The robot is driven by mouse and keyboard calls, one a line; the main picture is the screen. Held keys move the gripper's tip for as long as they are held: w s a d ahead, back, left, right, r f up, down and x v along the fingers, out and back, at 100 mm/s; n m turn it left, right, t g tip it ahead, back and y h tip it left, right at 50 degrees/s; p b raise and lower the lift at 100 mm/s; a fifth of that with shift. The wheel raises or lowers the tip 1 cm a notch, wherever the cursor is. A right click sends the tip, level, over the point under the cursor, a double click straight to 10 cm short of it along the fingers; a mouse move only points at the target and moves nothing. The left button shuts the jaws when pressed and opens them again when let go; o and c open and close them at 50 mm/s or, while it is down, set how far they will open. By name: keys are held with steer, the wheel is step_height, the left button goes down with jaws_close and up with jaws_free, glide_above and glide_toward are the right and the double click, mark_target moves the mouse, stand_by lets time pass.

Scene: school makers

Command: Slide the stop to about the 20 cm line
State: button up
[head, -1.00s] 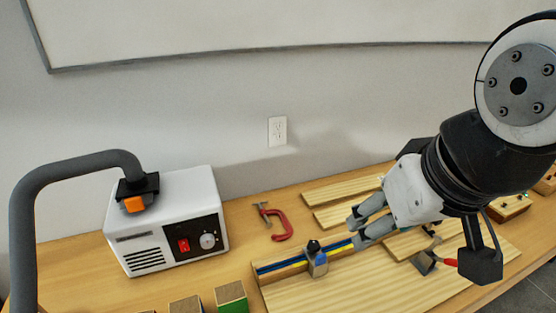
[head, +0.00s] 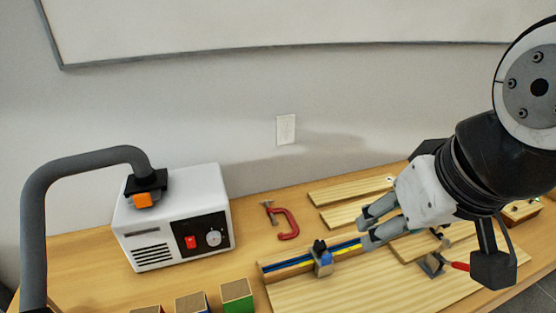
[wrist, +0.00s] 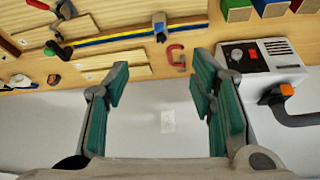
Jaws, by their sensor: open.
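The stop (head: 323,262) is a grey and blue block with a black knob, sitting on the rail (head: 290,269) with its blue and yellow strips along the wooden board. In the wrist view the stop (wrist: 159,28) sits on the strip near the top middle. My gripper (head: 366,226) is open and empty, to the right of the stop and apart from it in the head view. In the wrist view my two teal-padded fingers (wrist: 160,85) stand wide apart with nothing between them. The scale's numbers are too small to read.
A red clamp (head: 283,222) lies behind the rail. A white box with a hose (head: 172,222) stands at the left. Loose boards (head: 350,192) lie behind. A red-handled toggle clamp (head: 434,264) is at the right.

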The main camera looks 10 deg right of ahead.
steer(key=shift+c, duration=0.6)
steer(key=n+g+p, duration=0.2)
steer(key=g, duration=0.3)
glide_above(328, 255)
step_height(328, 255, down, 20)
steer(key=r, duration=0.1)
step_height(328, 255, down, 14)
steer(key=shift+p, duration=0.55)
jaws_close()
